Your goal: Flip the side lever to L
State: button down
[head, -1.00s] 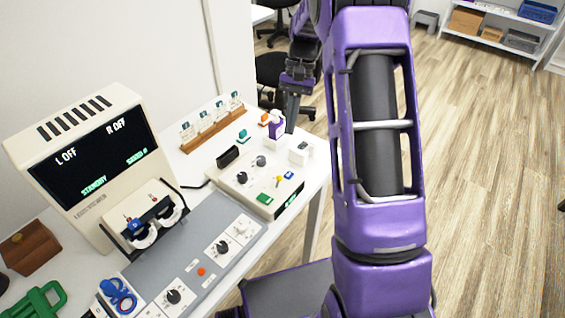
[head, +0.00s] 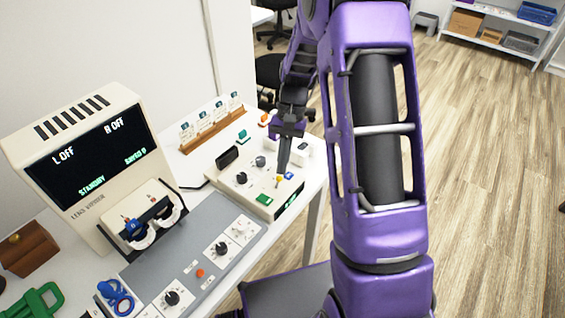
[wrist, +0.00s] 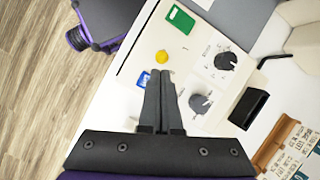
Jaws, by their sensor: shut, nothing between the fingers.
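A small lever with a yellow ball knob (head: 279,180) stands on top of the cream control box (head: 236,193), between a green piece and a blue piece. The knob also shows from above in the wrist view (wrist: 162,57). No letter by it is readable. My gripper (head: 282,171) is shut and empty, pointing down over the box. In the wrist view my fingertips (wrist: 158,73) are just beside the yellow knob, near the blue piece. I cannot tell whether they touch it.
The box also carries dark dials (wrist: 226,61), the green piece (wrist: 181,19) and the blue piece (wrist: 143,79). A cream display unit (head: 85,165) reads L OFF and R OFF. A grey panel with knobs (head: 190,252) lies in front. A wooden rack (head: 212,130) stands behind.

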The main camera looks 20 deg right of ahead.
jog(key=shift+s+a+r+t+h, duration=0.2)
jog(key=shift+a+r+t+h, duration=0.15)
jog(key=shift+h, duration=0.25)
jog(key=shift+s+a+r+t+h, duration=0.1)
jog(key=shift+s+a+t+h, duration=0.1)
jog(key=shift+t+h, duration=0.35)
dwell(0.4)
jog(key=shift+a, duration=0.1)
jog(key=shift+s+a+r+h, duration=0.1)
jog(key=shift+s+a+h, duration=0.1)
jog(key=shift+h, duration=0.25)
jog(key=shift+s+a+r+t+h+b, duration=0.15)
jog(key=shift+s+a+t+h+b, duration=0.2)
jog(key=shift+t+h, duration=0.3)
jog(key=shift+s+a+r+t+h+b, duration=0.15)
jog(key=shift+a+t+h+b, duration=0.15)
jog(key=shift+t+h+b, duration=0.25)
dwell(1.0)
jog(key=shift+r+p, duration=0.7)
jog(key=shift+r, duration=0.05)
jog(key=w+p+v, duration=0.2)
jog(key=v, duration=0.9)
jog(key=shift+r, duration=0.25)
